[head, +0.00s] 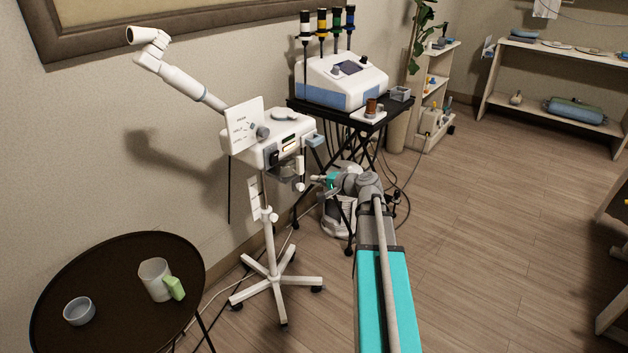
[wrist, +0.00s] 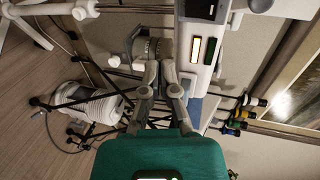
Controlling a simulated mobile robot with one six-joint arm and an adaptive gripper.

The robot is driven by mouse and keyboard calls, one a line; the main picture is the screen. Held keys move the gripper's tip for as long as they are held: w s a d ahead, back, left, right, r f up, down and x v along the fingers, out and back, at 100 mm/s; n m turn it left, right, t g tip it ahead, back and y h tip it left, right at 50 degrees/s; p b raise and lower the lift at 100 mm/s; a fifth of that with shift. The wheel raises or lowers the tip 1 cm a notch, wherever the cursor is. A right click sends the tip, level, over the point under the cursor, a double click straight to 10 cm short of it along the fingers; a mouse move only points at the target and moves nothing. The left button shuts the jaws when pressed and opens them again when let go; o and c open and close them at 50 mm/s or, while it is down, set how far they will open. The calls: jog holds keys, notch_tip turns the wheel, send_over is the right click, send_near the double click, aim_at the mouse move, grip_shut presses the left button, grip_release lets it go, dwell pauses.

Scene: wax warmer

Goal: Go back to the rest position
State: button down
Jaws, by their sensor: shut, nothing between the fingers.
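My gripper (head: 314,179) is at the end of my outstretched arm, in front of the white machine (head: 262,140) on its wheeled stand. In the wrist view my gripper (wrist: 160,68) shows its two fingertips close together with nothing held. A small greyish jar-like part (head: 284,171) hangs under the machine, just left of my fingers in the head view. In the wrist view a round grey part (wrist: 151,48) lies just beyond the fingertips; I cannot tell whether they touch it.
A black cart (head: 350,118) with a white and blue device (head: 340,80) stands behind my gripper. A round dark table (head: 110,255) with a mug (head: 154,279) and a bowl (head: 79,311) is at lower left. The wooden floor (head: 490,230) on the right is clear.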

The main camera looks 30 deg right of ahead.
dwell(0.7)
jog(key=s+a+f+n+g, duration=0.2)
jog(key=a+f+n+g, duration=0.25)
jog(key=a, duration=0.55)
jog(key=s+a+f+n+g+h, duration=0.3)
jog(key=s+a+f+n+g, duration=0.1)
jog(key=s+a, duration=0.35)
jog(key=s+a+f+n+g+h, duration=0.2)
jog(key=s+a+f+n+g, duration=0.3)
jog(key=s+a, duration=0.25)
notch_tip(320, 180, up, 18)
jog(key=p, duration=1.8)
jog(key=shift+a+r+h, duration=0.2)
jog(key=shift+h, duration=0.2)
jog(key=shift+w, duration=0.1)
